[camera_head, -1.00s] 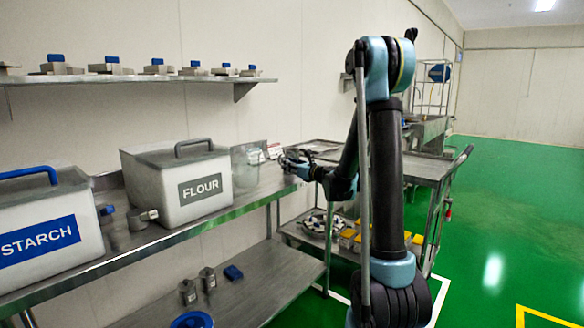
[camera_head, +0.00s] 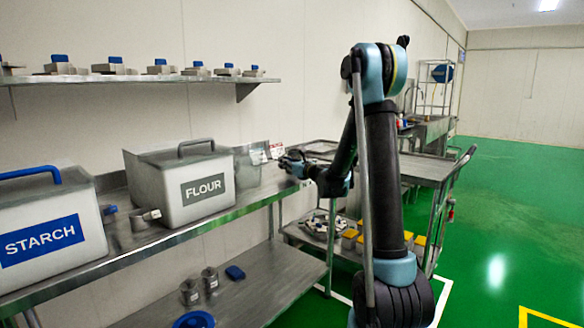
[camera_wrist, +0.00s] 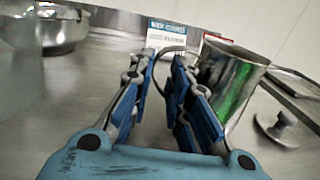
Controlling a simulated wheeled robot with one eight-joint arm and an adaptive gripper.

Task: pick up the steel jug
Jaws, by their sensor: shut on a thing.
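The steel jug (camera_wrist: 232,88) stands out in the wrist view, a shiny open-topped vessel right of my gripper (camera_wrist: 178,75). Its curved handle (camera_wrist: 168,52) runs between my fingers, and the fingers are shut on it. The jug looks nearly upright; I cannot tell whether its base touches the bench. In the head view, my gripper (camera_head: 289,163) is over the far end of the steel bench. I cannot make out the jug there, beside the dark fingers.
Flour (camera_head: 190,186) and starch (camera_head: 50,222) bins stand on the bench (camera_head: 150,238). A translucent container (camera_head: 248,166) is beside the flour bin. Label cards (camera_wrist: 166,34) stand behind my fingers. A steel bowl (camera_wrist: 62,30) is at left, a small lid (camera_wrist: 282,128) at right. A steel trolley (camera_head: 425,168) stands beyond.

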